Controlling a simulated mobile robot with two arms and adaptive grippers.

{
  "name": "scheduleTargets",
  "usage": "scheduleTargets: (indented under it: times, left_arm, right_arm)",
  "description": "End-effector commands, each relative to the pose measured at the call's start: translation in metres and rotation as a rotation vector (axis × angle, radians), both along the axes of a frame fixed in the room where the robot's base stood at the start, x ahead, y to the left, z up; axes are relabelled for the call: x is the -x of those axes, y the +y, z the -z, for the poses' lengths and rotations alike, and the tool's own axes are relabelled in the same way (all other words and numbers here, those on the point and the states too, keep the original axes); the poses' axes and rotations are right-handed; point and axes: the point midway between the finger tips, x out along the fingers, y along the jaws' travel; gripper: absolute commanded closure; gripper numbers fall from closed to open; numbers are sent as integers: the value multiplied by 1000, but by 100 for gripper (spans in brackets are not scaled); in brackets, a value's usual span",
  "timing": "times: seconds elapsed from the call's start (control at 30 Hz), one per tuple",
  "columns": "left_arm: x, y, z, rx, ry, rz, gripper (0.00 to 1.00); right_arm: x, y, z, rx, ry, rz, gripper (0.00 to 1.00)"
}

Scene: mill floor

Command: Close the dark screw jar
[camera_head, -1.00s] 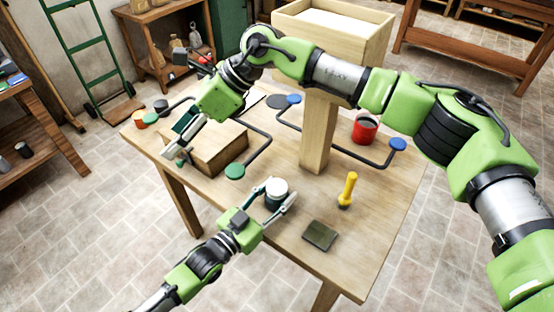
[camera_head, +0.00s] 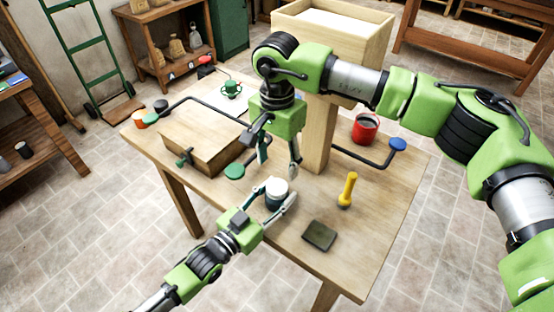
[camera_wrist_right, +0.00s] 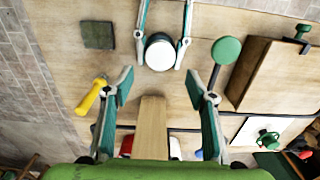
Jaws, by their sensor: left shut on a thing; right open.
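The dark jar (camera_head: 275,202) stands on the table with a round white top (camera_head: 277,186); I cannot tell whether the white top is seated or screwed down. My left gripper (camera_head: 281,193) is shut on the jar, with one finger on each side. In the right wrist view the white top (camera_wrist_right: 160,53) lies between the left fingers at the upper middle. My right gripper (camera_head: 279,160) is open and empty, pointing down above and just behind the jar. Its spread fingers (camera_wrist_right: 160,88) also show in the right wrist view, just below the jar in the picture.
A wooden post (camera_head: 318,140) rises close behind my right gripper. A wooden block (camera_head: 195,135) is at left, with a green disc (camera_head: 235,171) beside it. A yellow-handled tool (camera_head: 348,190), a dark square pad (camera_head: 319,235) and a red mug (camera_head: 365,128) stand at right.

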Motion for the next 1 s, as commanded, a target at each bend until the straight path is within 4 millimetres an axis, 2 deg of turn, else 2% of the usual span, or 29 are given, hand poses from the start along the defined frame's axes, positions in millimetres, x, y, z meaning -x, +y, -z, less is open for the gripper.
scheduleTargets:
  times: [0.17,0.4,0.6,0.73,1.0]
  left_arm:
    - [0,0,0,-1,1,0,100]
    - [0,0,0,-1,1,0,100]
    - [0,0,0,-1,1,0,100]
    - [0,0,0,-1,1,0,100]
    - [0,0,0,-1,1,0,100]
  right_arm:
    - [0,0,13,-2,2,2,49]
    - [1,0,50,-1,4,3,49]
    - [0,1,73,-2,2,3,49]
    - [0,1,80,-2,1,2,49]
    - [0,1,80,-2,1,2,49]
